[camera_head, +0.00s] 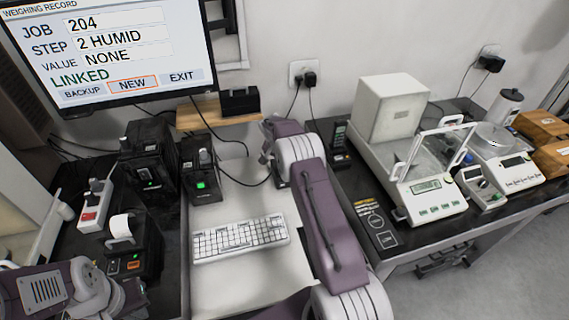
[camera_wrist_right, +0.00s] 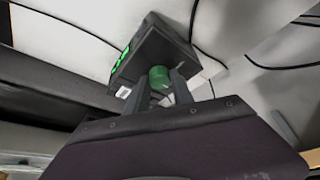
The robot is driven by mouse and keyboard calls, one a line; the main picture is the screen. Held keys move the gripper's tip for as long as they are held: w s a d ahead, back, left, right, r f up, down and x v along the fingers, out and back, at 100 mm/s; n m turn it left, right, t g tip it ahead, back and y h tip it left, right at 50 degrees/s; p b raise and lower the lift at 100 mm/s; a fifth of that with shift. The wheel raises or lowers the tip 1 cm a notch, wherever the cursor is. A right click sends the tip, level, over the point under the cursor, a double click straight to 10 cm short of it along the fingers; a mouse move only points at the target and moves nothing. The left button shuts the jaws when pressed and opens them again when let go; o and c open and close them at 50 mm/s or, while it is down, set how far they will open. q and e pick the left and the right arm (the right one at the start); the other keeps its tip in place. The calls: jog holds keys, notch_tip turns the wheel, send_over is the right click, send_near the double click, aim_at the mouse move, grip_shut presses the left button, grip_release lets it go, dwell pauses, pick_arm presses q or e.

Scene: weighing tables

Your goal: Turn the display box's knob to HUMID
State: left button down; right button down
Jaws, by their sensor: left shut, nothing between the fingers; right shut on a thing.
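The display box (camera_wrist_right: 152,45) is dark, with lit green display segments on its left side in the right wrist view. Its round green knob (camera_wrist_right: 159,74) faces my right gripper (camera_wrist_right: 160,86), whose two dark fingers are shut on either side of it. Any mark or pointer on the knob cannot be read. In the head view my right arm reaches up the middle, and its fingers and the knob cannot be made out. My left gripper (camera_head: 128,296) is shut and empty at the lower left, partly shown. The monitor (camera_head: 110,50) reads STEP 2 HUMID, VALUE NONE and LINKED.
A white keyboard (camera_head: 240,239) lies left of my right arm. Black boxes (camera_head: 148,160), a small printer (camera_head: 133,250) and a power strip (camera_head: 95,206) crowd the left table. Balances (camera_head: 428,188) fill the right table. Cables hang along the wall.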

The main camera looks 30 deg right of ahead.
dwell(0.4)
jog(key=c, duration=1.1)
grip_release()
jog(key=v, duration=0.9)
jog(key=shift+r, duration=0.1)
